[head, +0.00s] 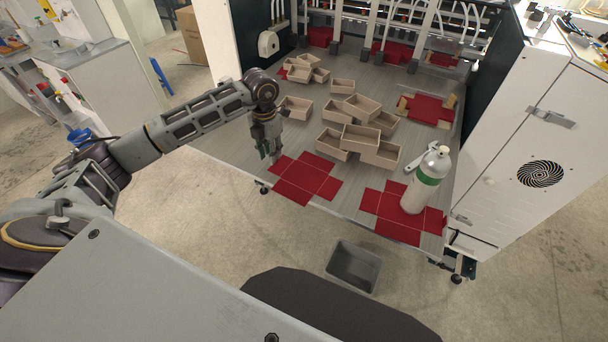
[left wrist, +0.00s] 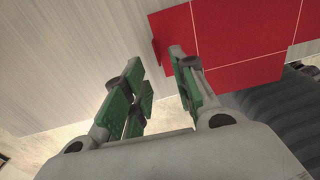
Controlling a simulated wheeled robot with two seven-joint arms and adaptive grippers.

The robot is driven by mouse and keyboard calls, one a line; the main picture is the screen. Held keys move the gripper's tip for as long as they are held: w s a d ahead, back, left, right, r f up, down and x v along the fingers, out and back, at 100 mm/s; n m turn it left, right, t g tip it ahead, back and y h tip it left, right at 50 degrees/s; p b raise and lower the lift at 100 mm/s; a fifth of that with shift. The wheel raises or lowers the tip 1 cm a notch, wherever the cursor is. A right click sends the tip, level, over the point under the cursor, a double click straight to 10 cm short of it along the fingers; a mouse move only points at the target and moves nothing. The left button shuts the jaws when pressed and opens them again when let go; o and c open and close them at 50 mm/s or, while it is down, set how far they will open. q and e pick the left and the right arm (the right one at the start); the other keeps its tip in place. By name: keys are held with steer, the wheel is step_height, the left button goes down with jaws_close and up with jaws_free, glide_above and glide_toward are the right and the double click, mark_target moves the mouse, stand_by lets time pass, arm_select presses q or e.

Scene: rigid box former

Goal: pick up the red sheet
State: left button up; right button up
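A flat, cross-shaped red sheet (head: 305,178) with pale crease lines lies at the front edge of the grey work surface. It also shows in the left wrist view (left wrist: 235,40), at the upper right. A small darker flap (left wrist: 157,52) at its left edge appears between my fingertips in the picture. My left gripper (head: 270,155) points down at the sheet's left corner. In the left wrist view the gripper (left wrist: 157,58) has its green-padded fingers apart. The right finger overlaps the sheet's edge; whether it touches cannot be told. My right gripper is out of view.
A second red sheet (head: 378,208) lies to the right, with a white and green gas cylinder (head: 426,180) standing on it. Several open wooden boxes (head: 360,143) stand behind. A grey bin (head: 353,267) is on the floor in front. A white cabinet (head: 545,130) bounds the right.

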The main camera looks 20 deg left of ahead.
arm_select(q)
steer(key=shift+w+f, duration=0.1)
steer(key=shift+f, duration=1.4)
steer(key=shift+c, duration=0.4)
jaws_close()
